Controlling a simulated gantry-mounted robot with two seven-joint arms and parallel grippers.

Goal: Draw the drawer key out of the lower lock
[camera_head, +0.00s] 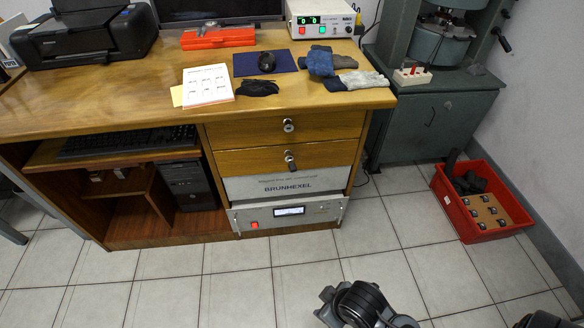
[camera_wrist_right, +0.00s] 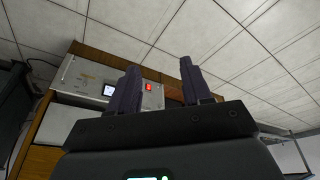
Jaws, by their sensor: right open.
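The lower lock (camera_head: 289,156) is a round metal cylinder in the front of the lower wooden drawer (camera_head: 243,163). A small dark drawer key (camera_head: 292,166) hangs at this lock; its fine shape is too small to tell. My right gripper (camera_wrist_right: 158,68) is open and empty in the right wrist view, its two dark fingers well apart. It is away from the lock, and the key cannot be made out in that view. My left gripper is not in view.
An upper lock (camera_head: 288,125) is in the drawer above. Below are a grey BRUNHEXEL panel (camera_head: 285,185) and a device with a red switch (camera_head: 290,215). A red crate (camera_head: 483,208) stands on the floor at right. The tiled floor before the desk is largely clear.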

